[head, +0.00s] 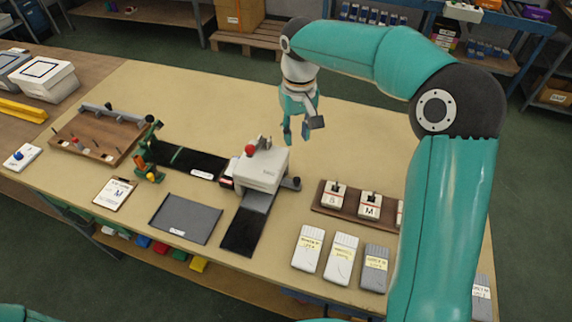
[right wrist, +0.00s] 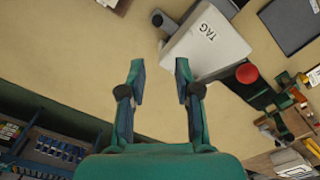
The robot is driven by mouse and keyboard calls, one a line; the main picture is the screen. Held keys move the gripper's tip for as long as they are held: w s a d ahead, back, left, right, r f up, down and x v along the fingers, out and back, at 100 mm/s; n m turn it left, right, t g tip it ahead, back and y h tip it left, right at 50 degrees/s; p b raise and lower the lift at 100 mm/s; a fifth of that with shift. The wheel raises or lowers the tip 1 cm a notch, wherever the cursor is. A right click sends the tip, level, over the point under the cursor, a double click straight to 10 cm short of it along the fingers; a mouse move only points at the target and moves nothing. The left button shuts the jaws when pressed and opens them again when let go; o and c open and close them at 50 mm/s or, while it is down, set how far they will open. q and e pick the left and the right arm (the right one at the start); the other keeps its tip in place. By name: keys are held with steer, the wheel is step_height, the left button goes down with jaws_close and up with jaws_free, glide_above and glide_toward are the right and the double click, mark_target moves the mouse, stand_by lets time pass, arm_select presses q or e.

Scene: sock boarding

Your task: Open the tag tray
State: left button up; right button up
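The white tag unit (head: 262,168), a box with a red knob (head: 250,150) on its left side, stands mid-table. A grey slab and a dark strip (head: 241,230) extend from its front. In the right wrist view the white box (right wrist: 205,45) bears the word TAG, with the red knob (right wrist: 246,73) beside it. I cannot tell which part is the tray or whether it is open. My right gripper (head: 296,136) hangs behind the box, apart from it. In the right wrist view its fingers (right wrist: 160,68) are spread and empty. My left gripper is out of view.
A wooden rack (head: 98,136) and a green device (head: 149,158) stand left of the unit. A grey mat (head: 186,218) lies at front. Several packed socks (head: 341,258) and a wooden holder (head: 350,212) with white blocks are at right. The table behind the unit is clear.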

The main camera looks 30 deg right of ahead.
steer(key=s+f, duration=0.1)
steer(key=s, duration=0.1)
glide_toward(297, 178)
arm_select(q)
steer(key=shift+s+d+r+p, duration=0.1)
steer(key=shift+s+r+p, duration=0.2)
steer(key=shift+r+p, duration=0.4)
arm_select(e)
step_height(297, 178, down, 9)
steer(key=shift+a+r, duration=0.1)
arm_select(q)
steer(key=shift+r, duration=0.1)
arm_select(e)
jaws_close()
